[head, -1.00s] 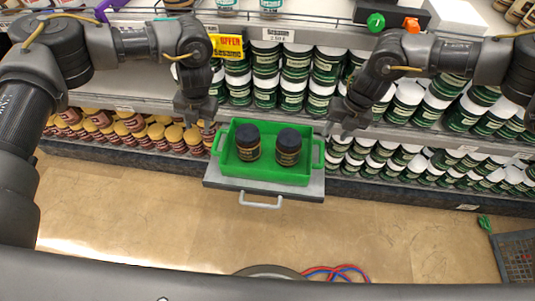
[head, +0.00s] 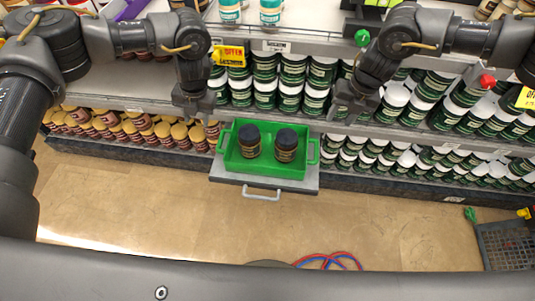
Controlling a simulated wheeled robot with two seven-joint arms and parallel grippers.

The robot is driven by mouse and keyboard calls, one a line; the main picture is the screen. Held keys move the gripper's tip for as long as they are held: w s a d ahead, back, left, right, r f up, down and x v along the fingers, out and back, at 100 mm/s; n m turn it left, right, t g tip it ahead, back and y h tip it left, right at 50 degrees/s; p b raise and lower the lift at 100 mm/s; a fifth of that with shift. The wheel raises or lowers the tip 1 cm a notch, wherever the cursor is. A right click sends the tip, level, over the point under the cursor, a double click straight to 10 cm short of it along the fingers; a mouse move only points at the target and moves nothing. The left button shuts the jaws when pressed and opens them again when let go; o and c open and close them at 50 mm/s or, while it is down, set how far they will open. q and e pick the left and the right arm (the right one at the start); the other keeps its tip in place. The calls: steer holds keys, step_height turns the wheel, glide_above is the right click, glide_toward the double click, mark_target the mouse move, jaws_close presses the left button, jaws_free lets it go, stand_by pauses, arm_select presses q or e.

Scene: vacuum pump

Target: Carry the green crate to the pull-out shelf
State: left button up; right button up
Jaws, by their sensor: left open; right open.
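The green crate (head: 266,167) rests on the grey pull-out shelf (head: 306,184), which juts from the lower shelving and has a pale handle. Two dark-lidded jars, a left jar (head: 249,141) and a right jar (head: 286,145), stand upright in the crate. My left gripper (head: 196,112) is open and empty, above and left of the crate's left handle, apart from it. My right gripper (head: 350,112) is open and empty, above and right of the crate's right handle, apart from it.
Shelves of green jars with white lids (head: 290,85) stand behind the crate, and yellow-lidded jars (head: 160,130) are at left. A dark basket (head: 507,245) is on the floor at right. The tan floor (head: 150,215) in front is mostly clear, with red and blue cables (head: 330,261) near me.

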step_height(320, 180, up, 8)
steer(key=d, duration=0.1)
steer(key=shift+s+d+r, duration=0.2)
steer(key=shift+d, duration=0.05)
stand_by(0.4)
